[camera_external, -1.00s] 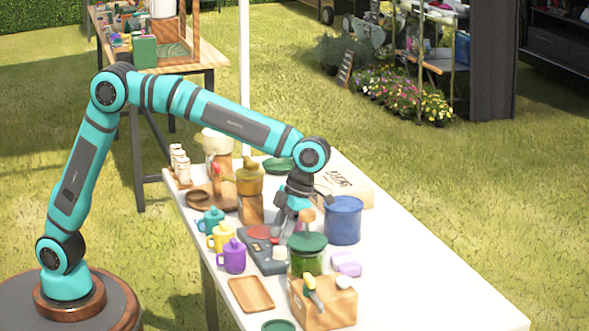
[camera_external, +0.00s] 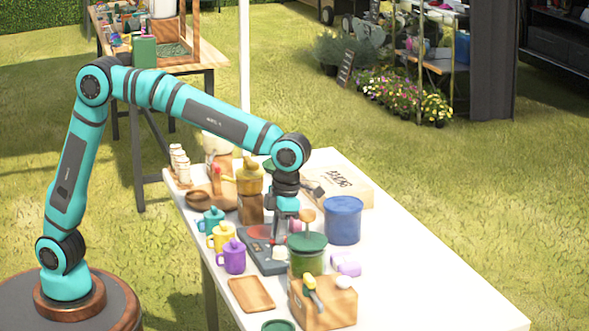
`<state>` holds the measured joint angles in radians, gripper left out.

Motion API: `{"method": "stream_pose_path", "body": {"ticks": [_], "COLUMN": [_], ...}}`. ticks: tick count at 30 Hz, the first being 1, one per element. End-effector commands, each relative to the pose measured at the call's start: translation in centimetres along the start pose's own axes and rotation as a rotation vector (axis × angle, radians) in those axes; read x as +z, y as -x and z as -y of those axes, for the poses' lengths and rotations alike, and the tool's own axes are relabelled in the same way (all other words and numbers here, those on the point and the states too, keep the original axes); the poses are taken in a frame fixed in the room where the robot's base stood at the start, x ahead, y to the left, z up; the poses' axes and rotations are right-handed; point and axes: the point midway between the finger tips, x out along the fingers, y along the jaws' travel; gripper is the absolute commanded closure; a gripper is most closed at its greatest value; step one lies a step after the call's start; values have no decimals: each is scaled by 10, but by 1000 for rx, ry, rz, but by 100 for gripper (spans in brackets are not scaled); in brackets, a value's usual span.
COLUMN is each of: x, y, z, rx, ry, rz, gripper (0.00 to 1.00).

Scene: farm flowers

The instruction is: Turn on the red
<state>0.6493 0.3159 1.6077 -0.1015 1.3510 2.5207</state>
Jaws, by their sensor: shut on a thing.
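A dark flat device (camera_external: 262,256) with a red round top (camera_external: 260,232) lies on the white table, behind a green-lidded jar. My gripper (camera_external: 280,238) points straight down at the right side of the device, beside the red top. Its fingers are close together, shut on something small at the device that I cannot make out. The fingertips are small and partly blend with the device and the things around them.
The green jar (camera_external: 306,254) and a blue pot (camera_external: 343,220) stand close on the right. Purple (camera_external: 233,256), yellow (camera_external: 221,237) and teal (camera_external: 210,221) mugs stand on the left. A wooden tray (camera_external: 251,294) lies in front.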

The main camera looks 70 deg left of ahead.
Motion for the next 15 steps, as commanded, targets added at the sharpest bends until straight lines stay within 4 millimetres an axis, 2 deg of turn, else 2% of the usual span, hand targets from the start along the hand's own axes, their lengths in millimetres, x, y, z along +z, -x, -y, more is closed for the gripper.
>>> {"method": "stream_pose_path", "body": {"ticks": [6,15], "x": [-4,-3], "y": [-1,-1], "z": [0,0], "rx": [1,0], "ry": [-2,-1], "rz": [94,101], "gripper": [100,100]}}
